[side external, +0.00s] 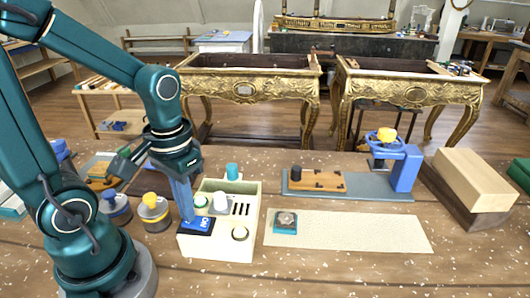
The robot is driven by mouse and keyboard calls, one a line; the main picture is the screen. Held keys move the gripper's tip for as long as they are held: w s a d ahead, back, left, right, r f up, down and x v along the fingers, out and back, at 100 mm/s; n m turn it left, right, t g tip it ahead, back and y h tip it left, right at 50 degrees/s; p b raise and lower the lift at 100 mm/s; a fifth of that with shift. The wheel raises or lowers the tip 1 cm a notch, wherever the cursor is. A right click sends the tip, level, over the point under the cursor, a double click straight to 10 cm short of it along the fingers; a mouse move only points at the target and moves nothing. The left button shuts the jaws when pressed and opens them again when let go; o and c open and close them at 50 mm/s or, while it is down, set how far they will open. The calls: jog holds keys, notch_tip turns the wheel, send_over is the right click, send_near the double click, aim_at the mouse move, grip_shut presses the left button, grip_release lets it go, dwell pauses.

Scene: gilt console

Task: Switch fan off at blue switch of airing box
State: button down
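The airing box (216,247) is a cream box on the speckled table, with a blue switch (199,226) at the left of its top. The blue switch bears white markings; which way it is tipped is too small to tell. My gripper (187,218) points down with its tips at the left edge of the blue switch. Its fingers look like one narrow blue-grey column, together and with nothing visible between them. Whether the tips touch the switch I cannot tell.
Yellow-topped jars (154,212) stand left. A beige mat (350,231) and a blue fixture (405,168) lie right.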

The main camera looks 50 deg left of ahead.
jog(key=shift+f, duration=0.2)
jog(key=shift+r, duration=3.55)
jog(key=d+m+t, duration=0.1)
jog(key=d+t, duration=0.1)
jog(key=d+r+m+t, duration=0.1)
jog(key=m+t, duration=0.1)
jog(key=t, duration=0.1)
jog(key=shift+w+d+r+t, duration=0.2)
jog(key=shift+d+t, duration=0.1)
jog(key=shift+d, duration=0.1)
jog(key=shift+s, duration=0.1)
